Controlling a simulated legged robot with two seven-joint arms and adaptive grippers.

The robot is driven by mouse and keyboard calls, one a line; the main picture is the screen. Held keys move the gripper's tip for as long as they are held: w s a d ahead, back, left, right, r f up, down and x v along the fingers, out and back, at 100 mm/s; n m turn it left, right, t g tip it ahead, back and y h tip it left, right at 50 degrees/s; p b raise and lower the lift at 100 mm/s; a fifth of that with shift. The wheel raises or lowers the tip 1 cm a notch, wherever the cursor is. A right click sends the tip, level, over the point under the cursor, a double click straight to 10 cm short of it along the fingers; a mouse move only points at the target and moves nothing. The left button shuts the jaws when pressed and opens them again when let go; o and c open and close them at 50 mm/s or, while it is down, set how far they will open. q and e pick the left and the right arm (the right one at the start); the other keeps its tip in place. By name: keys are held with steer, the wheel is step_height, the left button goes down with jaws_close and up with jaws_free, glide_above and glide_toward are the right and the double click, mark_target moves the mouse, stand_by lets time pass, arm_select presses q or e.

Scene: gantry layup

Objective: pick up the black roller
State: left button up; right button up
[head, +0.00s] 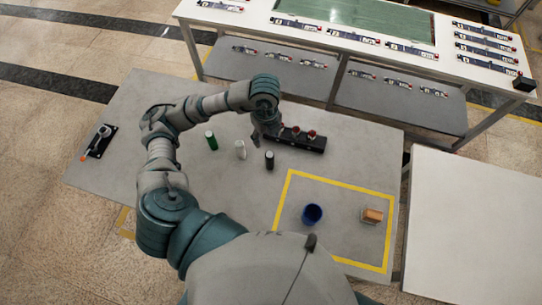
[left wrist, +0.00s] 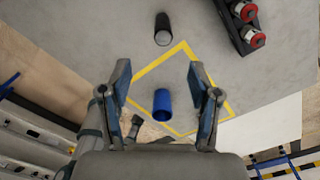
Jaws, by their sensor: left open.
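The black roller (head: 269,160) stands upright on the grey table, right of a white roller (head: 240,149) and a green roller (head: 211,141). In the left wrist view the black roller (left wrist: 162,32) shows at the top centre, beyond my fingertips and apart from them. My left gripper (head: 268,131) is above the table behind the black roller, beside a black rack. In the left wrist view its two fingers (left wrist: 159,68) are spread wide with nothing between them touching. My right gripper is not seen.
The black rack (head: 308,143) with red-topped pieces lies close to my left gripper. A blue cup (head: 312,214) and a small brown block (head: 372,215) are inside a yellow taped square. A tool on a black plate (head: 100,141) lies at the far left.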

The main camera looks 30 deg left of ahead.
arm_select(q)
glide_above(269, 153)
steer(key=f, duration=0.6)
steer(key=shift+s+a+f, duration=0.25)
steer(key=shift+a+f, duration=0.05)
steer(key=f, duration=0.1)
steer(key=d+f, duration=0.1)
steer(key=f, duration=0.1)
steer(key=shift+d+f, duration=0.15)
steer(key=shift+d, duration=0.15)
steer(key=shift+f, duration=0.25)
steer(key=f, duration=0.2)
steer(key=a+f, duration=0.1)
steer(key=shift+w+f, duration=0.2)
steer(key=shift+f, duration=0.15)
steer(key=shift+a+f, duration=0.15)
steer(key=shift+f, duration=0.65)
steer(key=shift+d, duration=0.25)
steer(key=shift+c, duration=0.7)
steer(key=shift+d, duration=0.15)
jaws_close()
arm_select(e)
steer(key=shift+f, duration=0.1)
